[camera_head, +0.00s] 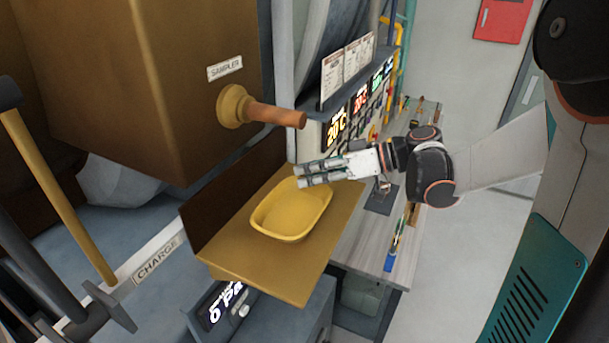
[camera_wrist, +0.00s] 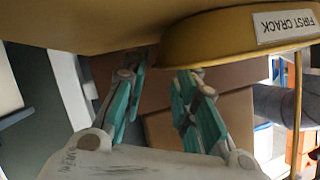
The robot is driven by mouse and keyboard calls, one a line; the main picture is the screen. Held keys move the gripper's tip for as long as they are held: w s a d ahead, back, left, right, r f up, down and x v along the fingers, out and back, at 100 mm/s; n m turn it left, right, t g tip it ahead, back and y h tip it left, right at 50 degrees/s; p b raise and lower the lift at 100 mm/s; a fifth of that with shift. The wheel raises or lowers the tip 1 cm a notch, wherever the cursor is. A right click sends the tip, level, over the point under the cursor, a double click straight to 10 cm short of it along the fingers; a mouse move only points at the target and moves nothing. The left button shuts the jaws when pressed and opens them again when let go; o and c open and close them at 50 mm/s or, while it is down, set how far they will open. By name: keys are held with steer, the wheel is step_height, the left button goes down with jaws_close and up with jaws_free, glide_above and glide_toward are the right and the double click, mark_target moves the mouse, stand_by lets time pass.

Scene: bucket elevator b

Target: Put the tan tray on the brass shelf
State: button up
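The tan tray (camera_head: 290,212), yellowish and empty, sits on the brass shelf (camera_head: 262,272) in the head view. In the wrist view the tray (camera_wrist: 220,36), with a "FIRST CRACK" label, is at the upper right against the shelf surface (camera_wrist: 90,22). My gripper (camera_head: 299,177) is at the tray's upper rim in the head view. Its two teal-lined fingers (camera_wrist: 163,68) stand apart in the wrist view, with nothing seen between them. The tray lies beside the right finger there; I cannot tell whether they touch.
A brass box labelled "SAMPLER" (camera_head: 225,68) with a wooden handle (camera_head: 277,115) hangs above the shelf. A dark upright panel (camera_head: 230,195) borders the shelf's left side. A grey workbench (camera_head: 345,250) with tools and lit displays (camera_head: 360,104) is behind.

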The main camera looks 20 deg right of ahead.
steer(key=b+v, duration=0.1)
steer(key=v, duration=0.9)
steer(key=shift+s+d, duration=0.1)
steer(key=shift+s, duration=0.05)
stand_by(0.8)
